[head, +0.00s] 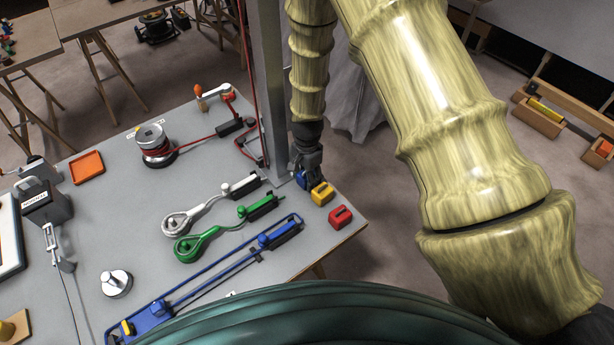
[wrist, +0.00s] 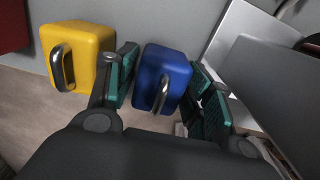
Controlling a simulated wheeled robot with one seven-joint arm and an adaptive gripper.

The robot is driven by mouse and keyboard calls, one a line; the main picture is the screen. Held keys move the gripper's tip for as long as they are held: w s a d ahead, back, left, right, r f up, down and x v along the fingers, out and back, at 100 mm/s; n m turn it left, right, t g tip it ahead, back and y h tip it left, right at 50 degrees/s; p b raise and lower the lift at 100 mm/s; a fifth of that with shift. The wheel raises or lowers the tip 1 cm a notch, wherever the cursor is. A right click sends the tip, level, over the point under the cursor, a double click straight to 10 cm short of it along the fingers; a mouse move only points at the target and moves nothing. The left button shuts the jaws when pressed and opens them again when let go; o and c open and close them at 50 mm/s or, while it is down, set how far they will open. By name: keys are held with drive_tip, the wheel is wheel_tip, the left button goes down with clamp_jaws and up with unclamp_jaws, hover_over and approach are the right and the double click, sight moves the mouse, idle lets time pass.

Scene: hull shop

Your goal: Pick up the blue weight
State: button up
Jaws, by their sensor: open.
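The blue weight (wrist: 165,73) is a block with a metal handle. In the wrist view it sits between the green-padded fingers of my gripper (wrist: 163,90), one finger on each side. I cannot tell whether the pads touch it. In the head view my gripper (head: 306,170) is at the right end of the grey table, and the blue weight (head: 302,180) shows only partly beneath it. The yellow weight (wrist: 72,50) is close beside the left finger in the wrist view; in the head view it is the yellow block (head: 322,194).
A red weight (head: 340,217) stands past the yellow one near the table edge. A grey post (head: 270,90) rises close to my gripper's left. White, green (head: 200,240) and blue (head: 235,260) tools lie on the table (head: 150,205). A spool (head: 155,146) and orange tray (head: 87,167) are further left.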

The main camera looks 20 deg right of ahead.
clamp_jaws()
drive_tip(key=shift+r, duration=0.15)
